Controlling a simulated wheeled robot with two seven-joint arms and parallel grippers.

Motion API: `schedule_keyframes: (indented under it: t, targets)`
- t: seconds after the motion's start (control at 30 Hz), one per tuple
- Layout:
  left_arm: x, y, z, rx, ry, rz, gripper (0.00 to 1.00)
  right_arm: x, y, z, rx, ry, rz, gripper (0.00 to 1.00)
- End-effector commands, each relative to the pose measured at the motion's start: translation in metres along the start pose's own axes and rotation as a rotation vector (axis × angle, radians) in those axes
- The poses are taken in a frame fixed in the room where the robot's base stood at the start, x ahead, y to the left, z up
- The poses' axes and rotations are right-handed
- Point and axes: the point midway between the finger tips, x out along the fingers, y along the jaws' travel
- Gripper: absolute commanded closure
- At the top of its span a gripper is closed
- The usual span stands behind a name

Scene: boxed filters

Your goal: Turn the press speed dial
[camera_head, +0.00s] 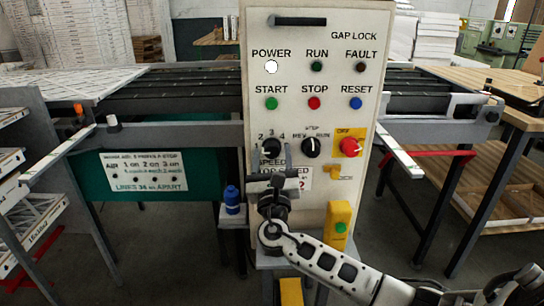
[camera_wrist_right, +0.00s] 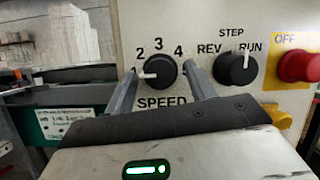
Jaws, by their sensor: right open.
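The black speed dial (camera_head: 271,147) is on the cream press panel (camera_head: 325,95), above a SPEED label and below the numbers 2, 3 and 4. In the right wrist view the dial (camera_wrist_right: 158,72) shows a white pointer directed left, a little below the 2. My right gripper (camera_head: 276,157) is open in front of the dial. In the right wrist view its two fingers (camera_wrist_right: 161,78) stand on either side of the dial, with gaps showing beside it. The fingers and hand hide part of the SPEED label. My left gripper is out of view.
A STEP/REV/RUN selector (camera_head: 311,147) sits right of the speed dial, then a red OFF knob (camera_head: 350,147). START, STOP and RESET buttons are above. A blue bottle (camera_head: 232,200) stands left of the panel, and a yellow box with a green button (camera_head: 339,224) is lower right.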

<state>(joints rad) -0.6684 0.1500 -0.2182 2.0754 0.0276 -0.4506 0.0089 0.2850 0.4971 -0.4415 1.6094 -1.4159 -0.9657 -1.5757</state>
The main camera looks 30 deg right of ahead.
Motion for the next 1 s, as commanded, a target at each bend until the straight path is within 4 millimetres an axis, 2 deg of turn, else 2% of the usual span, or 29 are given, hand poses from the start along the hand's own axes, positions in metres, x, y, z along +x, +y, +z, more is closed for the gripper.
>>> schedule_keyframes:
  t: [0.2, 0.23, 0.37, 0.4, 0.73, 1.0]
  targets:
    - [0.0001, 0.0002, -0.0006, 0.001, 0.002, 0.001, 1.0, 0.0004, -0.0001, -0.0002, 0.0, 0.0, 0.0, 0.45]
    - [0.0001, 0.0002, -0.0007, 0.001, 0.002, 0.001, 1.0, 0.0003, -0.0001, -0.0002, 0.0, 0.0, 0.0, 0.47]
    - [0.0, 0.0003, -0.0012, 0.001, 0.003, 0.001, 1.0, 0.0001, -0.0001, -0.0002, 0.0, 0.0, 0.0, 0.84]
    - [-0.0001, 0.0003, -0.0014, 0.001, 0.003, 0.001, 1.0, 0.0001, -0.0001, -0.0002, 0.0, 0.0, 0.0, 0.89]
    - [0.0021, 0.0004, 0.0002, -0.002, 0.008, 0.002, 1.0, -0.0008, 0.0007, -0.0014, 0.032, 0.003, -0.014, 0.89]
    - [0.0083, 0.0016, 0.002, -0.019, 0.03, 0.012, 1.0, -0.0019, 0.0027, -0.0032, 0.176, 0.014, -0.073, 0.89]
